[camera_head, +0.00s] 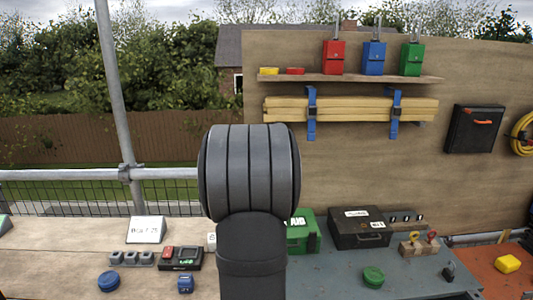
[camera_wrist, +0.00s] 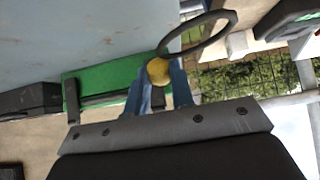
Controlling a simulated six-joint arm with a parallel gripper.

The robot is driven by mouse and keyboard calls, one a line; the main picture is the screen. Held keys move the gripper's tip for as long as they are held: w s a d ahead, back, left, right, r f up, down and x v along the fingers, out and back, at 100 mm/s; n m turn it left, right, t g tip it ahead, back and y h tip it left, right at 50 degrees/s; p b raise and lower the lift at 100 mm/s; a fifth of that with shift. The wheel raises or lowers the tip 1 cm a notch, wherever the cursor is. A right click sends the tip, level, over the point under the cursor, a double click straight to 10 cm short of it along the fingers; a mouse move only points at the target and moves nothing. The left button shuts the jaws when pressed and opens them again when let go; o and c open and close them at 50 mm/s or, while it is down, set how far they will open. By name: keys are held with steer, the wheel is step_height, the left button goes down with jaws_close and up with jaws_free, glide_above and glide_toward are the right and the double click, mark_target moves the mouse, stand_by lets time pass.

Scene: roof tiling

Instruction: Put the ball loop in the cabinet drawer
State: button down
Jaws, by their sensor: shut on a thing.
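The ball loop shows in the wrist view as a yellow ball (camera_wrist: 158,71) with a dark ring (camera_wrist: 205,46) reaching up to the right. My gripper (camera_wrist: 158,84) has blue fingers on both sides of the ball and is shut on it. In the head view my arm stands in the middle, and the gripper and ball loop are hidden. I cannot make out a cabinet drawer in either view. A green box (camera_head: 302,232) stands partly behind my arm; a green case with a dark handle (camera_wrist: 92,82) lies behind the fingers in the wrist view.
A black case (camera_head: 358,236) stands right of the green box. A green round object (camera_head: 373,276), a blue round object (camera_head: 109,282) and a yellow block (camera_head: 508,263) lie on the bench. A shelf (camera_head: 350,78) holds red, blue and green boxes. The grey mat (camera_head: 330,276) has free room.

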steer(key=shift+d, duration=0.1)
steer(key=d+m, duration=0.1)
steer(key=d, duration=0.4)
steer(key=w+d+r+m+h, duration=0.1)
steer(key=d, duration=0.4)
steer(key=w+d+r+h, duration=0.1)
steer(key=d, duration=0.4)
steer(key=shift+w+d+m, duration=0.15)
steer(key=shift+d+m, duration=0.2)
steer(key=shift+m, duration=0.05)
steer(key=shift+m+g+h, duration=0.3)
steer(key=shift+m+h, duration=0.4)
steer(key=shift+m, duration=0.2)
steer(key=d+f, duration=0.1)
steer(key=d, duration=0.2)
steer(key=w+d+f, duration=0.1)
steer(key=d, duration=0.2)
steer(key=w+d+f, duration=0.1)
steer(key=d, duration=0.2)
steer(key=shift+w+d, duration=0.1)
steer(key=shift+d, duration=0.1)
steer(key=shift+d+f, duration=0.3)
steer(key=shift+f, duration=1.35)
steer(key=shift+f, duration=0.15)
steer(key=c, duration=1.3)
jaws_free()
steer(key=shift+o, duration=0.2)
